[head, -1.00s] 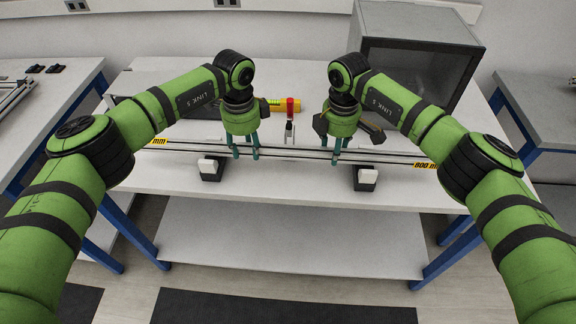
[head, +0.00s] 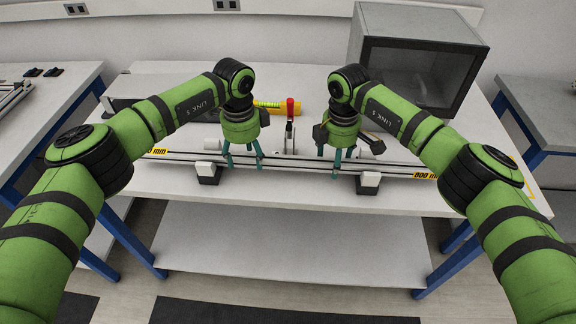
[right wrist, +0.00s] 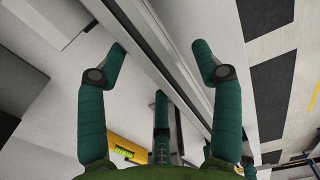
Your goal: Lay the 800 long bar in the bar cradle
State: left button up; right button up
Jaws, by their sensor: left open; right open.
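The 800 long bar (head: 300,166) is a slim pale metal profile with yellow labels near its ends; the right one (head: 425,176) reads 800. It runs left to right at the front of the table. Two black-and-white cradle supports (head: 208,172) (head: 369,183) stand at the bar; I cannot tell whether it is fully seated in them. My left gripper (head: 243,163) is open, its fingers down at the bar inside the left support. My right gripper (head: 329,168) is open at the bar inside the right support. In the right wrist view, the bar (right wrist: 176,62) passes between its spread fingers (right wrist: 158,62).
A red-handled clamp (head: 290,108) stands behind the bar between the grippers. A yellow tool (head: 268,106) lies behind the left gripper. A large grey box with a dark window (head: 415,70) stands at the back right. The lower shelf (head: 290,240) is clear.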

jog(key=shift+r, duration=0.3)
pick_arm(q)
notch_tip(320, 180, up, 11)
jog(key=shift+r, duration=0.2)
pick_arm(e)
notch_tip(320, 180, up, 12)
jog(key=shift+f, duration=0.25)
jog(key=shift+s+f, duration=0.1)
